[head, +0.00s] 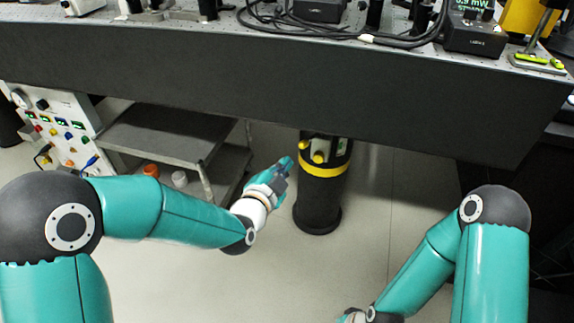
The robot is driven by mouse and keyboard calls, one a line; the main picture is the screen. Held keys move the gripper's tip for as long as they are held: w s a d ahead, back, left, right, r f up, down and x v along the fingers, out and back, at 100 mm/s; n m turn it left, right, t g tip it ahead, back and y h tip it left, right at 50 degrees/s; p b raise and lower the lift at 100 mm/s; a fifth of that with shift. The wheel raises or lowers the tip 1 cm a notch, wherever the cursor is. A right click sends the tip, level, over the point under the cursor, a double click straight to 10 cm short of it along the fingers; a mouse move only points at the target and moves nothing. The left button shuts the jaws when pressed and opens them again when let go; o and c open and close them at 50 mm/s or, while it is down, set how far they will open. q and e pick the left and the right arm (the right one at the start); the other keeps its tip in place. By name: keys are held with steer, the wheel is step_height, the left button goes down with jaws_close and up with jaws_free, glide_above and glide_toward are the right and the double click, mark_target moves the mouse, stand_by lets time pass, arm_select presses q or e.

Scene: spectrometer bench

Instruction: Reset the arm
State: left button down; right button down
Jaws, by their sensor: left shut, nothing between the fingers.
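My left arm comes in from the left, and its gripper (285,166) is shut and empty. It hangs over the floor in front of the bench, beside a black table leg with a yellow band (320,190). My right arm comes in from the right and bends down toward the bottom edge. Only a small part of its wrist end shows there, and its fingers are out of the picture.
The dark bench front (280,90) spans the view, with cables (345,35) and a meter box (475,37) on top. A grey cart (160,135) and a control panel (60,125) stand at left. The floor (270,270) between my arms is clear.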

arm_select(q)
steer(key=shift+d, duration=0.1)
steer(key=a+f+n+g+y, duration=0.2)
steer(key=a+f+y, duration=0.1)
steer(key=a+f, duration=0.7)
steer(key=s+a+f+n+g, duration=0.2)
steer(key=s+f, duration=0.3)
steer(key=f, duration=0.3)
steer(key=s+a+f+n+g, duration=0.2)
steer(key=s+f+g, duration=0.1)
steer(key=s+f, duration=0.3)
steer(key=s+d+f+n+g, duration=0.1)
steer(key=s+f+n+g, duration=0.35)
steer(key=s, duration=0.45)
steer(key=s+f+n+g, duration=0.3)
steer(key=s+f+n, duration=0.15)
steer(key=s, duration=0.45)
step_height(320, 180, up, 35)
steer(key=p, duration=3.4)
steer(key=shift+n, duration=0.4)
steer(key=shift+s+f+t, duration=0.1)
steer(key=shift+f+t, duration=0.05)
steer(key=shift+t, duration=0.1)
